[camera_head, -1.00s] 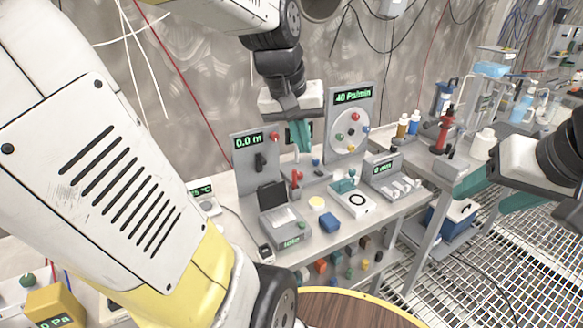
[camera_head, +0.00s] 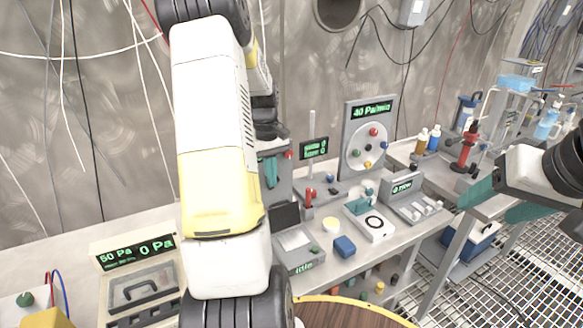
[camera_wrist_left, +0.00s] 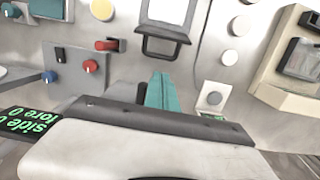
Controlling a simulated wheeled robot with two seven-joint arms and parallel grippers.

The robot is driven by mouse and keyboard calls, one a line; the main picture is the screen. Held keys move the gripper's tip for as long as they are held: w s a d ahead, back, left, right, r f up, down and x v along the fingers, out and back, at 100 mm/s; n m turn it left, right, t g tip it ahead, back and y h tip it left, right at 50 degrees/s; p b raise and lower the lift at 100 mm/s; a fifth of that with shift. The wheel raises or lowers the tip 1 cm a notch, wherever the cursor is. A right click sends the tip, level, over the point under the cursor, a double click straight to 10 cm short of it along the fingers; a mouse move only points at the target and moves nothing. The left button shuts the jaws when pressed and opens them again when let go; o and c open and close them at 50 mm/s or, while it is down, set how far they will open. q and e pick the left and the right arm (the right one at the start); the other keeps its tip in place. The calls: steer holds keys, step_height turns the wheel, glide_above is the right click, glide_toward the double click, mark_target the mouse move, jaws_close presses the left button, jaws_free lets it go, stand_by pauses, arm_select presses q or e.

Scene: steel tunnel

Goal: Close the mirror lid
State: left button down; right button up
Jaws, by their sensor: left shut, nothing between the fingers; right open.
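A small grey box (camera_head: 301,258) with a pale top panel and a green "idle" display stands on the bench. Its dark lid (camera_head: 285,215) stands raised at the back edge; I take it for the mirror lid. In the left wrist view the dark-framed lid (camera_wrist_left: 162,38) shows just beyond the fingers. My left gripper (camera_head: 270,172) is shut and empty, pointing down above and behind the lid, apart from it; its teal fingers also show in the left wrist view (camera_wrist_left: 160,90). My arm partly covers this area. My right gripper (camera_head: 492,205) is open and empty at the right, far from the box.
A red-knobbed lever (camera_head: 308,196), a yellow round button (camera_head: 331,225) and a blue block (camera_head: 344,246) sit close to the box's right. A dial panel (camera_head: 369,138) rises behind. A case with a pressure display (camera_head: 137,252) stands at the left.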

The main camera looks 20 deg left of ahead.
mark_target(282, 214)
arm_select(q)
step_height(282, 214, down, 7)
steer(key=shift+s+d+r, duration=0.2)
steer(key=shift+s+d, duration=0.05)
steer(key=shift+d, duration=0.15)
steer(key=shift+r, duration=0.1)
